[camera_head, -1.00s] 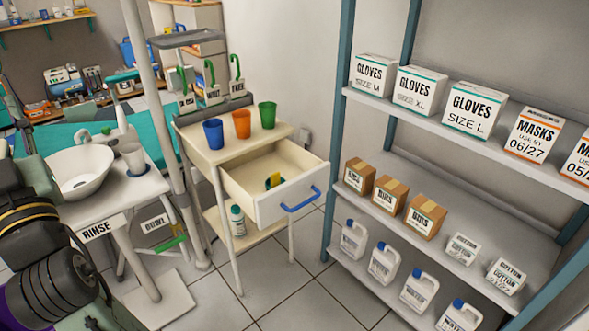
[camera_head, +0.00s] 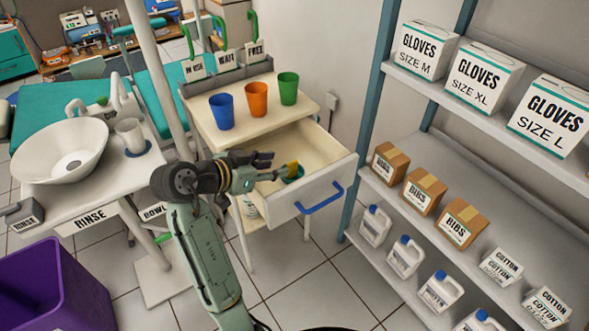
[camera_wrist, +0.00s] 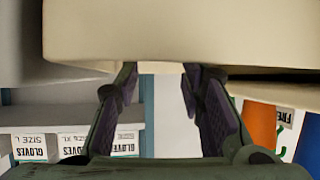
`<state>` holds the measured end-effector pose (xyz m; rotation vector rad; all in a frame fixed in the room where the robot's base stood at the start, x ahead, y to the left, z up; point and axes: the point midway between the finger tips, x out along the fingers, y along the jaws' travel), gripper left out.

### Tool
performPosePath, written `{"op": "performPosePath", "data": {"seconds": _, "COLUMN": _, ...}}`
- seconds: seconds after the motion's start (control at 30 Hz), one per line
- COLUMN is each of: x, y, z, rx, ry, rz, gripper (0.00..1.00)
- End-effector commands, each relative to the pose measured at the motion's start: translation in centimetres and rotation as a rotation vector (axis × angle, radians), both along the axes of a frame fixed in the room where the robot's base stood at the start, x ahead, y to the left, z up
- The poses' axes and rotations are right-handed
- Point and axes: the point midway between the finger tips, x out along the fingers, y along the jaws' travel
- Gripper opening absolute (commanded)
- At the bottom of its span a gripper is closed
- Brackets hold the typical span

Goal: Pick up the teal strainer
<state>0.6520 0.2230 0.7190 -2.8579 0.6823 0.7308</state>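A small teal object (camera_head: 296,176), which looks like the strainer, lies in the open drawer with a yellow piece (camera_head: 291,168) on or against it. It is small and partly hidden, so its shape is unclear. My gripper (camera_head: 270,165) reaches over the drawer from the left, its fingers a little left of the teal object and apart from it. In the wrist view my gripper (camera_wrist: 160,88) is open with nothing between the fingers. I cannot make out the strainer there.
The pulled-out drawer (camera_head: 335,176) has a blue handle (camera_head: 320,200). Blue (camera_head: 222,111), orange (camera_head: 257,99) and green (camera_head: 288,88) cups stand on the cart top just above. A shelf rack (camera_head: 366,115) stands right; a sink (camera_head: 60,152) and purple bin (camera_head: 75,285) are left.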

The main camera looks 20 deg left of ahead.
Motion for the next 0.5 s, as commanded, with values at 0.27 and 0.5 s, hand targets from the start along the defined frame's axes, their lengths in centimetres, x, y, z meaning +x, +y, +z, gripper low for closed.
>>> {"op": "performPosePath", "data": {"seconds": 0.27, "x": 2.0, "y": -0.9, "z": -1.1, "rx": -0.001, "ry": 0.001, "rz": 0.000, "gripper": 0.36}}
{"op": "performPosePath", "data": {"seconds": 0.5, "x": 4.8, "y": -2.0, "z": -2.8, "rx": -0.001, "ry": 0.000, "rz": 0.000, "gripper": 0.36}}
